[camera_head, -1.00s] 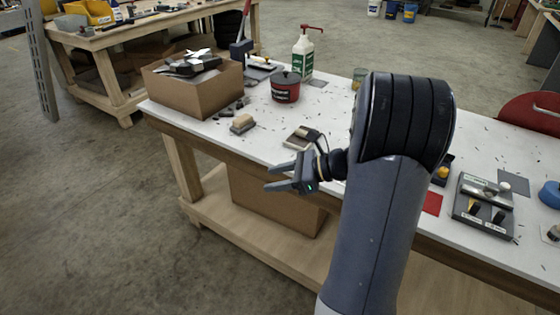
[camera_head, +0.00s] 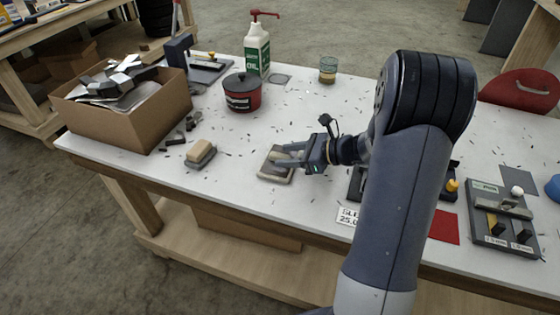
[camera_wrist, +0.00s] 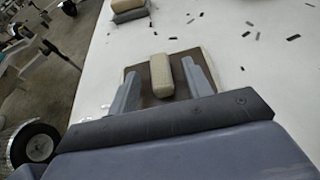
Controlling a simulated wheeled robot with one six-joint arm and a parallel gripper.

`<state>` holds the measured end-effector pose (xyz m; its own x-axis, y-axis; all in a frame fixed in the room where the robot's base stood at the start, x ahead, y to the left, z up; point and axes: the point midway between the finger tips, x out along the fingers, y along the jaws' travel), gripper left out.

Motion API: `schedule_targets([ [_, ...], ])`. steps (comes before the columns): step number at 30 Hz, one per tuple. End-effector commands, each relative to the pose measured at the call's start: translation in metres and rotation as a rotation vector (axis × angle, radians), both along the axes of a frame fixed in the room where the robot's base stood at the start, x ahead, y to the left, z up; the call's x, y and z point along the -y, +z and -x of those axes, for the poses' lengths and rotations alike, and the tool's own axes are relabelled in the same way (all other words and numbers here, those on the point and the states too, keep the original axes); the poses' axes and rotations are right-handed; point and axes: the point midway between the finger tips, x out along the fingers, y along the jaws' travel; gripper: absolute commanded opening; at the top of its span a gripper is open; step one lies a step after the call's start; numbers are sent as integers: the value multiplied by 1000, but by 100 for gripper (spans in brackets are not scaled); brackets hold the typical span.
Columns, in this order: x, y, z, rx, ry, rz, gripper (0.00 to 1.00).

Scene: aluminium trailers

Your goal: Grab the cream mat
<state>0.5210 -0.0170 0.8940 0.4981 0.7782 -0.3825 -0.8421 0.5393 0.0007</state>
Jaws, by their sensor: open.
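A small square mat-like piece with a pale cream edge and a darker brownish top (camera_head: 268,176) lies flat on the white bench. It shows in the wrist view (camera_wrist: 146,98), with an oblong cream block (camera_wrist: 162,75) on it. Which of the two is the cream mat I cannot tell for sure. My gripper (camera_head: 279,157) is open over this piece, coming from the right. In the wrist view my fingers (camera_wrist: 160,70) stand on either side of the block, with gaps to it. Whether the fingertips touch the piece below is unclear. My gripper hides part of it in the head view.
A cream-topped block with a grey base (camera_head: 201,153) lies to the left. A cardboard box of metal scraps (camera_head: 137,125), a red pot (camera_head: 242,97) and a green-labelled pump bottle (camera_head: 257,52) stand behind. Small dark shavings litter the bench. Its front edge is close.

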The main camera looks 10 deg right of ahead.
Motion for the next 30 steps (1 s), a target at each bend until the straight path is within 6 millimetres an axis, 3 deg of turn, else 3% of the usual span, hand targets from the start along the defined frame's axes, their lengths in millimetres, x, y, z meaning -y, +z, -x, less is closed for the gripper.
schedule_targets([
  [3,-9,-4,-5,0,1,0,47],
  [11,-10,-5,-6,0,-1,0,46],
  [27,-10,-4,-6,0,-1,0,2],
  [30,-10,-4,-6,1,-1,1,0],
])
